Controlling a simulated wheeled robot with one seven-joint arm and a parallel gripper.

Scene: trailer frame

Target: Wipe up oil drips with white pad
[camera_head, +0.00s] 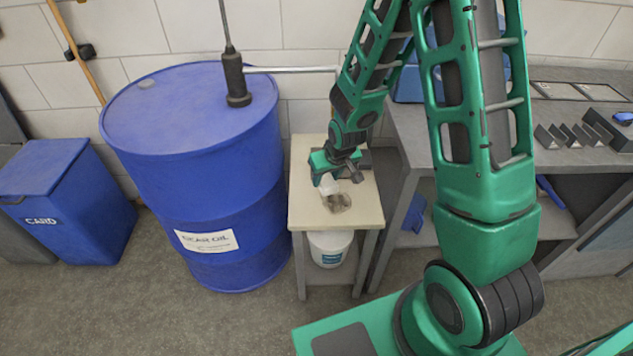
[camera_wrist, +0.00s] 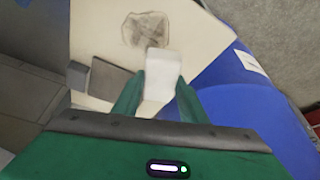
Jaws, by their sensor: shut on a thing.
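My gripper (camera_head: 338,177) is shut on a white pad (camera_head: 328,186) over the small cream-topped table (camera_head: 369,211). In the wrist view the pad (camera_wrist: 160,71) stands out between the two green fingers of the gripper (camera_wrist: 160,92). A brownish-grey oil stain (camera_head: 338,203) lies on the tabletop just in front of the pad. In the wrist view the stain (camera_wrist: 146,28) is a faint, wrinkled-edged patch just beyond the pad's far end. I cannot tell whether the pad touches the tabletop.
A blue oil drum (camera_head: 205,185) with a pump (camera_head: 235,80) stands close left of the table. A grey workbench (camera_head: 400,140) is close on the right. A white bucket (camera_head: 329,249) sits on the table's lower shelf. A dark flat object (camera_wrist: 110,79) lies on the tabletop.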

